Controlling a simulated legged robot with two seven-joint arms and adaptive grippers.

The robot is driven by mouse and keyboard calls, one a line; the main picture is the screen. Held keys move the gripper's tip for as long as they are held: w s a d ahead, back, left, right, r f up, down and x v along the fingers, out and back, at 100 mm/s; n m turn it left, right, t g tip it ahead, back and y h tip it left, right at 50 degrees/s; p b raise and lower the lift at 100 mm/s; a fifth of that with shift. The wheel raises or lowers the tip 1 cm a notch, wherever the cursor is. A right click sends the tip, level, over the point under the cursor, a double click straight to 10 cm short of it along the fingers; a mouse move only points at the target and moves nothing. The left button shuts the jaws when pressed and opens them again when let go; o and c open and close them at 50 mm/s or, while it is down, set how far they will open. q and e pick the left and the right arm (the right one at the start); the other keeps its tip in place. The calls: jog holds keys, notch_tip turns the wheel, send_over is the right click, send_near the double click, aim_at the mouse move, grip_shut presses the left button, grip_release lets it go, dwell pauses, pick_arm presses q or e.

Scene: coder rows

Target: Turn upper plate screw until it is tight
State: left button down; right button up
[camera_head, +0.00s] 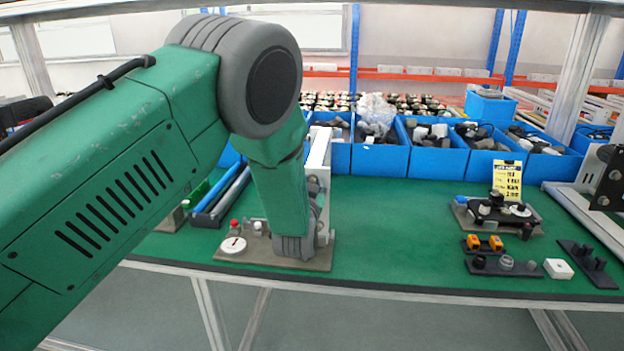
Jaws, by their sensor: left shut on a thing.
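A fixture with a grey-brown base plate (275,258) stands near the table's front edge, left of the middle. A pale upright (319,150) rises from it, partly behind my green left arm. My left gripper (314,222) is down at the fixture, beside the upright, and is mostly hidden by its own wrist. It is shut on a small part there, which looks to be the upper plate screw; the screw and the fingertips are not clearly visible. A white round dial (233,245) and a red knob (234,223) sit on the base's left side. My right gripper is not in view.
Blue bins (380,157) with parts line the back of the green table (400,230). At right stand a second fixture (495,212) with a yellow label (507,180), small dark trays (505,266) and a white block (558,268). The table's middle is clear.

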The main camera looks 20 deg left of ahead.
pick_arm(q)
jog(key=shift+d+r+m, duration=0.1)
jog(key=shift+m, duration=0.5)
jog(key=c, duration=1.6)
grip_release()
jog(key=shift+o, duration=0.2)
jog(key=p+v, duration=0.1)
jog(key=v, duration=0.4)
